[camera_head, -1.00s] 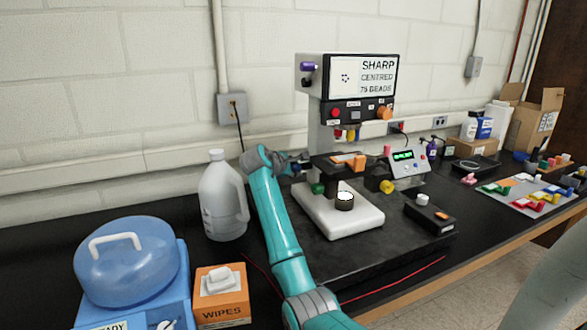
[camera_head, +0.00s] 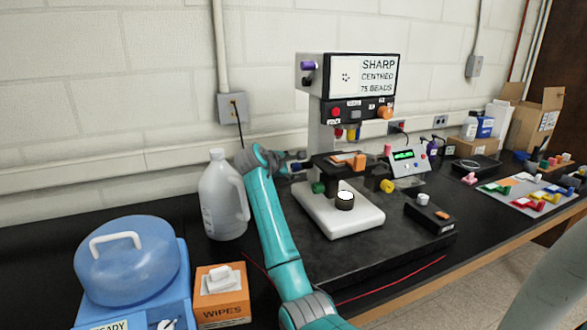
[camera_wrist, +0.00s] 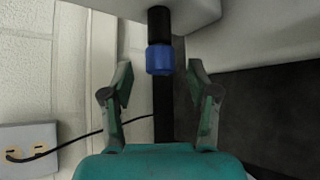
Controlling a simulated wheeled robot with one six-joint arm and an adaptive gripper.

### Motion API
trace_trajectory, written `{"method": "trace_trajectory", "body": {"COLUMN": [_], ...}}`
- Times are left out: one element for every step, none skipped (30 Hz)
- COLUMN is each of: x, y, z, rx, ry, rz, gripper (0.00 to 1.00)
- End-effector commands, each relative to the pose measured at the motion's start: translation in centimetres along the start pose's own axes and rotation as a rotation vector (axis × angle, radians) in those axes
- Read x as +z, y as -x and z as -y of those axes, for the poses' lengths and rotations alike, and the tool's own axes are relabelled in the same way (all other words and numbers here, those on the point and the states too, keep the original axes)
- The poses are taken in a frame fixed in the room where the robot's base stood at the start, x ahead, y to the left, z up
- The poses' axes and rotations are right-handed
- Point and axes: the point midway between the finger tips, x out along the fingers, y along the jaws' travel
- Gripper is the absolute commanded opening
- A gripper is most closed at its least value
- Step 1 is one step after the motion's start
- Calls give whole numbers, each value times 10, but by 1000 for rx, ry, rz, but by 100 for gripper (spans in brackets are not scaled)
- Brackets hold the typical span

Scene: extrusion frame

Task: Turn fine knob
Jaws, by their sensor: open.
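The microscope (camera_head: 345,215) has a white base, a dark stage and a screen reading SHARP, CENTRED, 75 BEADS. A blue knob on a black shaft sticks out of its left side in the wrist view (camera_wrist: 159,60); the same knob looks small in the head view (camera_head: 296,167). I cannot read a label saying which knob is the fine one. My gripper (camera_wrist: 160,72) is open and empty. Its fingertips stand either side of the blue knob's near end, with a gap on both sides. In the head view, it is at the microscope's left side.
A green knob (camera_head: 318,188) sits lower on the microscope and a yellow knob (camera_head: 387,186) on its right. A white jug (camera_head: 222,200) stands close left of my arm. A wipes box (camera_head: 221,300) is in front. A wall outlet and cable (camera_wrist: 28,150) show at left.

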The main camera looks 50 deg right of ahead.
Motion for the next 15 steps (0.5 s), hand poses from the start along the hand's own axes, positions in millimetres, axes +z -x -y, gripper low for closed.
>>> {"method": "trace_trajectory", "body": {"x": [-1,-1,-1,-1,-1,-1,-1,-1,-1,-1,-1,-1,-1,-1,-1], "y": [11,17,25,32,37,45,51,57,64,68,73,78,82,85,88], "z": [0,0,0,0,0,0,0,0,0,1,0,0,0,0,0], "rx": [1,3,2,2,2,1,2,2,1,1,1,0,0,0,1], "ry": [-2,-1,0,0,0,-1,0,0,0,0,0,0,0,0,0], "rz": [-2,-2,-3,-3,-3,-2,-2,-2,-3,-3,-2,-2,-1,-1,-1], "gripper": [60,60,60,60,60,60,60,60,60,60,60,60,60,60,60]}}
